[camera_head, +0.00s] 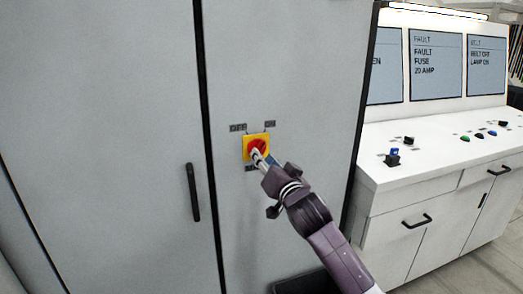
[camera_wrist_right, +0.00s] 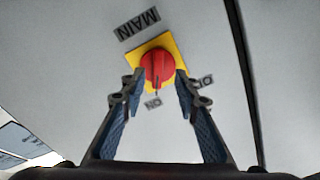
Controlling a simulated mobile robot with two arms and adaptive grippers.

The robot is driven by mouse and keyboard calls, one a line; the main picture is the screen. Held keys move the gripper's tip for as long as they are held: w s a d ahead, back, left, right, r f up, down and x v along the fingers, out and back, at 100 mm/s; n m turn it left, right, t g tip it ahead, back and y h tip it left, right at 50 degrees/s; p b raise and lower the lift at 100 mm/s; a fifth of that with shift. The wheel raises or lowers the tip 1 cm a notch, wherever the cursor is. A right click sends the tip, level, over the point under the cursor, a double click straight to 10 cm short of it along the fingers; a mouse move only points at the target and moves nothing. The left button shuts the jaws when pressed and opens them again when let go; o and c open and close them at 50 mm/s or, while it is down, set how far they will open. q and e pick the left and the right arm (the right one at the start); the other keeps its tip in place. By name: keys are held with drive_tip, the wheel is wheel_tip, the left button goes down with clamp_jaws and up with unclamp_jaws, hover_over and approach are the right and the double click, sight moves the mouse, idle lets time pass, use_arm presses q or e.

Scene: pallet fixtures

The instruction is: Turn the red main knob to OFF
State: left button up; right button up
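The red main knob (camera_head: 257,145) sits on a yellow square plate (camera_head: 247,141) on the grey cabinet door. In the right wrist view, the red knob (camera_wrist_right: 158,66) shows a dark mark pointing towards the ON label (camera_wrist_right: 153,103); the OFF label (camera_wrist_right: 203,81) lies to the right and the MAIN label (camera_wrist_right: 137,25) above, all turned over. My right gripper (camera_wrist_right: 159,77) is open, one finger on each side of the knob, tips close to its edges; contact cannot be told. In the head view, my right gripper (camera_head: 260,157) partly covers the knob. My left gripper is out of view.
A black door handle (camera_head: 193,192) stands to the left of the knob. A white control desk (camera_head: 440,145) with several buttons and screens (camera_head: 435,65) stands at the right. A dark box-like thing (camera_head: 305,283) is low in front of the cabinet.

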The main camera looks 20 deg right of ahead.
sight(260, 144)
drive_tip(key=w+p, duration=0.1)
drive_tip(key=w, duration=0.3)
drive_tip(key=shift+d, duration=0.1)
clamp_jaws()
